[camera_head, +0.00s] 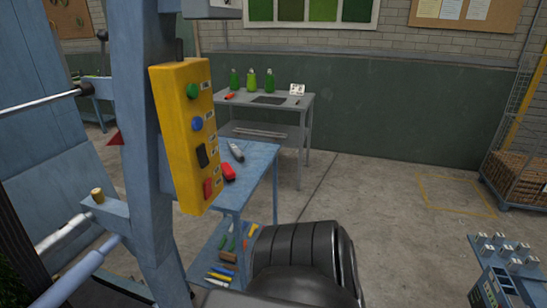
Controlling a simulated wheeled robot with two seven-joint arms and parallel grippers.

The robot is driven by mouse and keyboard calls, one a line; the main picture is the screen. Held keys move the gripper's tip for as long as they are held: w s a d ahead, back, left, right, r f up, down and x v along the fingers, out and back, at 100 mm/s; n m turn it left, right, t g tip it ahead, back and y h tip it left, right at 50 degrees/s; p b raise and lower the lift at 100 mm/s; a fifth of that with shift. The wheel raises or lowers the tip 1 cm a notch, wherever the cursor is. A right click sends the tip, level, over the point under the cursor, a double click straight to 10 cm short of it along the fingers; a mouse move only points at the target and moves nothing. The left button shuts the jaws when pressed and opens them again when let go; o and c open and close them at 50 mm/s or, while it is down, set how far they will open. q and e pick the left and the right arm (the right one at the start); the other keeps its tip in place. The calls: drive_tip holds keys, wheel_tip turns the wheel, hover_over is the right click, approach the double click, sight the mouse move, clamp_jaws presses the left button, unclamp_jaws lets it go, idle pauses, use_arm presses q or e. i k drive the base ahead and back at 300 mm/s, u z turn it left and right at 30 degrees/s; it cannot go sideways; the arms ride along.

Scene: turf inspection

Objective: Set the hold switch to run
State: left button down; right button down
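A yellow control box (184,138) is mounted on a blue-grey metal post left of centre. Its face carries a green round button (193,91), a blue round button (197,123), a black switch (202,155) and a red switch (208,188) from top to bottom. Each has a small label beside it, too small to read. I cannot tell from the labels which one is the hold switch or how it is set. Neither of my grippers is in view.
A blue cart (262,155) with tools stands behind the box. Farther back is a grey table (308,103) with green bottles. A crate (517,175) stands at the right, above a grey-blue table (485,241). Open floor (390,230) lies between.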

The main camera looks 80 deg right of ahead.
sight(207, 186)
drive_tip(key=z, duration=0.15)
drive_tip(key=k, duration=0.45)
drive_tip(key=z, duration=0.55)
drive_tip(key=i, duration=0.5)
